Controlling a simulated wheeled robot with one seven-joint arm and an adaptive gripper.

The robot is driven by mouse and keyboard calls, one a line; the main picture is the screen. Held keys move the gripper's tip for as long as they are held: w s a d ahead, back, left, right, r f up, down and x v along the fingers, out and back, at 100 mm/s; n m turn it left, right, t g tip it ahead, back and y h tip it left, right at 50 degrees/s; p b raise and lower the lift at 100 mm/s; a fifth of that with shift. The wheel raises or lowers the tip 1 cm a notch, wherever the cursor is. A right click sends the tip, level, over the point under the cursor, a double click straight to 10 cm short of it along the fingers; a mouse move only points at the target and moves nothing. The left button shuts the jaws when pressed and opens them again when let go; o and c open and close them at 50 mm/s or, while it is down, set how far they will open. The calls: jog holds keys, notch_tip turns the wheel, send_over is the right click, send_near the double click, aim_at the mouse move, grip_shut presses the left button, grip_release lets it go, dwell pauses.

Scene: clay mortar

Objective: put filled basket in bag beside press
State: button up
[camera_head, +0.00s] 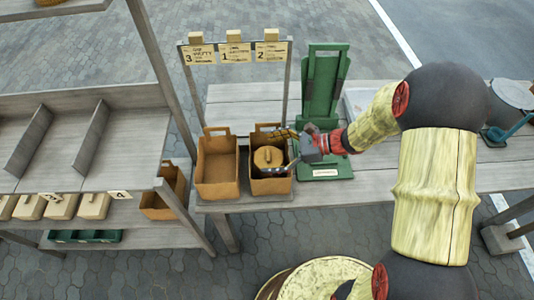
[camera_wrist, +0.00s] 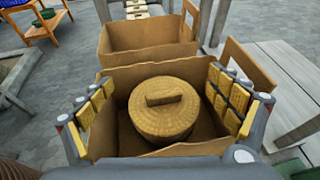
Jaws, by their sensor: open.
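A round woven basket (camera_wrist: 165,108) with a lid and a bar handle sits upright inside an open brown bag (camera_wrist: 118,75). In the head view the basket (camera_head: 268,157) is in the right of two bags (camera_head: 270,186), just left of the green press (camera_head: 322,90). My gripper (camera_head: 286,150) reaches in from the right over that bag. In the wrist view my gripper (camera_wrist: 158,88) is open, with a yellow-padded finger on either side of the basket and a gap to it. The basket's contents are hidden by the lid.
An empty brown bag (camera_head: 217,167) stands directly left of the basket's bag. A sign frame with numbered tags (camera_head: 235,52) rises behind them. A shelf unit (camera_head: 80,130) stands at the left.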

jog(key=p+v, duration=0.3)
jog(key=v, duration=0.8)
jog(key=s+a+r+n+g+h, duration=0.2)
jog(key=s+r+n+h, duration=0.5)
jog(key=s+r+n, duration=0.4)
jog(key=s+d+r+n+t+h, duration=0.5)
jog(key=s+r+n+h, duration=0.1)
jog(key=r+n, duration=0.3)
jog(key=shift+s+d, duration=0.4)
jog(key=shift+s, duration=0.3)
jog(key=shift+r, duration=0.1)
